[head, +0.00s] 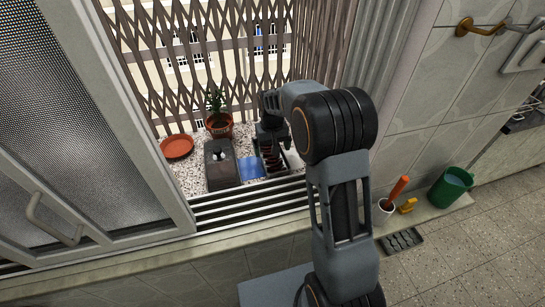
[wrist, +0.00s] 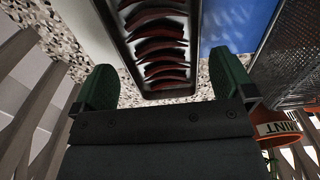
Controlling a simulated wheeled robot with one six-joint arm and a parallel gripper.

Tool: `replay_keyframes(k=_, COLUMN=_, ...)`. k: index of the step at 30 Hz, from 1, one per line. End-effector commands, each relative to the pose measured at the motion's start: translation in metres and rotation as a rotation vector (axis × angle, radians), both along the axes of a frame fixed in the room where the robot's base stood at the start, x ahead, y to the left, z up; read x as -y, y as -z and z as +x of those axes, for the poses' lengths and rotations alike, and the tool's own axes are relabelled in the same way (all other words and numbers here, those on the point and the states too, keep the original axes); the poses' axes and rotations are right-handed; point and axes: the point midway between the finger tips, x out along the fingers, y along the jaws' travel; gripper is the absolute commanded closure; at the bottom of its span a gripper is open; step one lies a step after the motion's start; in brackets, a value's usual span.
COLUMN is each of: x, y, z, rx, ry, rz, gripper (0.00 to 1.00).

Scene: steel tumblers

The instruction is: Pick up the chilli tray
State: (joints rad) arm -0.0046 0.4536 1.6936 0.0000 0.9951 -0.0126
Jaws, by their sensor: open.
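The chilli tray (wrist: 194,62) is a narrow metal tray holding a row of dark red chillies (wrist: 158,48). In the head view the chillies (head: 271,160) show on the speckled sill, partly hidden by my gripper (head: 271,137). In the wrist view my gripper (wrist: 167,82) is open, with one green fingertip on each side of the tray's near end. Gaps show between the tray and the fingers, wider on the right. I cannot tell how deep the fingers reach beside it.
Left of the tray are a blue cloth (head: 250,167), a dark mesh box (head: 220,165), a potted plant (head: 218,123) labelled MINT and a terracotta saucer (head: 177,147). A folding grille (head: 215,55) stands behind; window tracks (head: 250,203) run in front.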

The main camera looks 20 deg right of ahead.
Motion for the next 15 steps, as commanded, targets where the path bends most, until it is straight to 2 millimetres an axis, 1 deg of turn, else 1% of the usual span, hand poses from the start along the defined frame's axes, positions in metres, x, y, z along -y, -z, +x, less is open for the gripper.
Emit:
replay_keyframes(k=3, x=0.001, y=0.016, z=0.0, rx=-0.003, ry=0.0, rz=0.0, gripper=0.0)
replay_keyframes(k=6, x=0.001, y=0.025, z=0.0, rx=-0.002, ry=0.0, rz=0.0, gripper=0.0)
replay_keyframes(k=9, x=0.001, y=0.03, z=0.0, rx=0.0, ry=0.0, rz=0.0, gripper=0.0)
replay_keyframes(k=15, x=0.001, y=0.031, z=0.0, rx=0.001, ry=-0.001, rz=0.0, gripper=0.0)
